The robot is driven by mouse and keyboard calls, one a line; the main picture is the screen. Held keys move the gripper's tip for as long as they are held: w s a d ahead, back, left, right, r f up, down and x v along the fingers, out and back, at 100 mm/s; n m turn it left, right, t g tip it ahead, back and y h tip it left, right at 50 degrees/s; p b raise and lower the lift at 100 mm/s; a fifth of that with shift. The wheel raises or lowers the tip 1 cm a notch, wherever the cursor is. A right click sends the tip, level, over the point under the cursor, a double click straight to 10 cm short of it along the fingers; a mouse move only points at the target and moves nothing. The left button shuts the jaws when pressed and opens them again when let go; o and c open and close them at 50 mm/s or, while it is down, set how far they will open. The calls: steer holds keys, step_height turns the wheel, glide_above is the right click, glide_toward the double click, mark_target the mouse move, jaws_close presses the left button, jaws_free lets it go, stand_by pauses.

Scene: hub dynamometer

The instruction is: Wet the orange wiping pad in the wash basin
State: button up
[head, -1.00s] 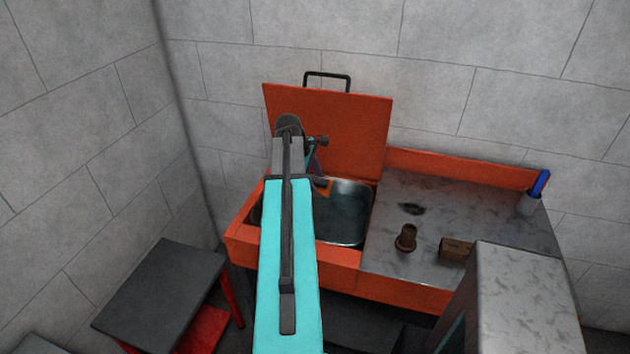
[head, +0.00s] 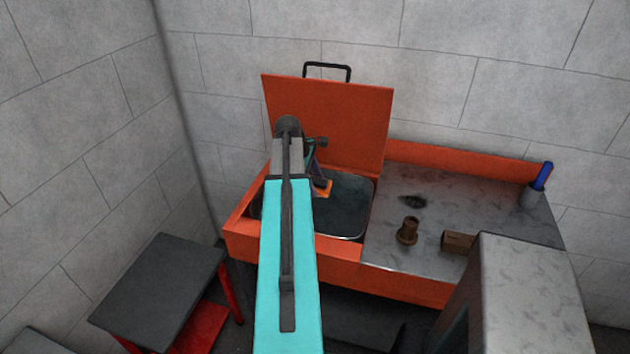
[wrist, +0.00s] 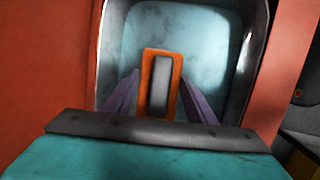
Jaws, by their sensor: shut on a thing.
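The orange wiping pad (head: 325,190) shows just right of my arm in the head view, over the wash basin (head: 345,215). In the wrist view the pad (wrist: 145,68) is an orange rectangle with a grey block on it, between my two purple fingers. My gripper (wrist: 160,100) is shut on the pad, and the basin's metal floor (wrist: 190,35) lies behind it. I cannot tell whether the pad touches the water or the floor. My arm hides the left part of the basin in the head view.
The orange lid (head: 340,120) stands open behind the basin. On the metal counter (head: 450,205) to the right are a brown flanged part (head: 407,231), a brown block (head: 458,242) and a cup (head: 531,197) with a blue-handled item. A dark table (head: 160,290) stands at left.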

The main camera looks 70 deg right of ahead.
step_height(320, 180, down, 7)
steer(key=b, duration=0.2)
steer(key=shift+r+b, duration=0.15)
steer(key=shift+b, duration=0.25)
stand_by(0.3)
stand_by(0.4)
steer(key=w+a+r+n+t, duration=0.1)
steer(key=w+a+r+n, duration=0.2)
steer(key=w+a, duration=1.15)
steer(key=w+a+r+n+t, duration=0.1)
steer(key=w+a+r+n, duration=0.15)
steer(key=w+a, duration=1.2)
steer(key=w+a+r+n, duration=0.1)
steer(key=w+a, duration=0.3)
steer(key=a, duration=0.8)
steer(key=w+a+r+n+t+b, duration=0.1)
steer(key=w+a, duration=0.3)
steer(key=a, duration=0.9)
steer(key=w+a+r+n+b, duration=0.1)
steer(key=w+a+n, duration=0.2)
steer(key=a, duration=0.9)
steer(key=shift+w+a+r+t+h, duration=0.15)
steer(key=shift+w+r+t+h, duration=0.2)
steer(key=shift+w, duration=0.65)
